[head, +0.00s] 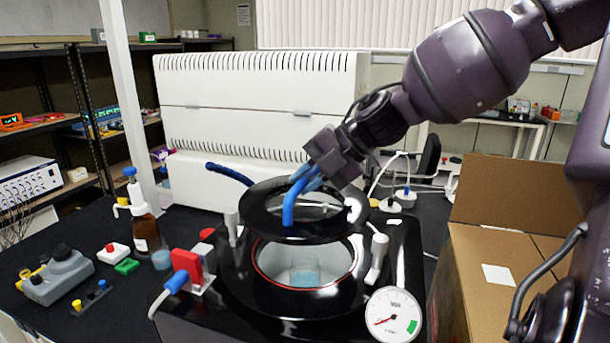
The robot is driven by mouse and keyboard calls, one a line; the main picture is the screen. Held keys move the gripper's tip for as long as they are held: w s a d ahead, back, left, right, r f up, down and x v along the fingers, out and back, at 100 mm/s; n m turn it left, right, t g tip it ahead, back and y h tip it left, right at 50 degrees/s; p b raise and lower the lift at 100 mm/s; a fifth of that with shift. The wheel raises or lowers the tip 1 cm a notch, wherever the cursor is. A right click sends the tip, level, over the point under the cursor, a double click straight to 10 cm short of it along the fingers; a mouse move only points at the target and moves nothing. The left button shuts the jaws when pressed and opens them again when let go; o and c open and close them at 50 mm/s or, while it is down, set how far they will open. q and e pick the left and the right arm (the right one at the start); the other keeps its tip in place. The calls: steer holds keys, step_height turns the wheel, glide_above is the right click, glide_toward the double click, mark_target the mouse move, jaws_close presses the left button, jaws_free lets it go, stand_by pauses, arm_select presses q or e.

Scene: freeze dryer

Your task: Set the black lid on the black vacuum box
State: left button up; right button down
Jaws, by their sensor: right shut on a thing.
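The black lid (262,222) is a round black ring with a clear middle and a blue handle (290,204). It hangs tilted above the black vacuum box (240,300), over the back part of its round opening. My right gripper (308,184) is shut on the lid's blue handle from above. The box's opening has a red ring (259,279) around it and a clear vessel with light blue contents (305,275) inside. The lid hides the back rim of the opening. My left gripper is not in view.
White clamps (378,256) stand beside the opening. A pressure gauge (393,315) is at the box's front right, a red valve (186,265) at its left. A brown bottle (146,230) and grey device (58,272) stand left. A cardboard box (480,262) is close at right.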

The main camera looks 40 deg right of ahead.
steer(key=shift+f+b, duration=1.5)
steer(key=shift+f, duration=1.8)
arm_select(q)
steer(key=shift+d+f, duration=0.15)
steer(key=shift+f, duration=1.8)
arm_select(e)
steer(key=shift+f, duration=1)
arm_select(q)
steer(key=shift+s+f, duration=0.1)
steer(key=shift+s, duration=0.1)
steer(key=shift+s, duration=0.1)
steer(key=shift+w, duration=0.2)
arm_select(e)
steer(key=shift+f, duration=0.2)
arm_select(q)
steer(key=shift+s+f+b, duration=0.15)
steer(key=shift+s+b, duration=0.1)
steer(key=shift+b, duration=0.05)
arm_select(e)
steer(key=shift+f, duration=0.5)
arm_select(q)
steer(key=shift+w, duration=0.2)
arm_select(e)
steer(key=c, duration=1)
jaws_free()
steer(key=shift+s, duration=0.1)
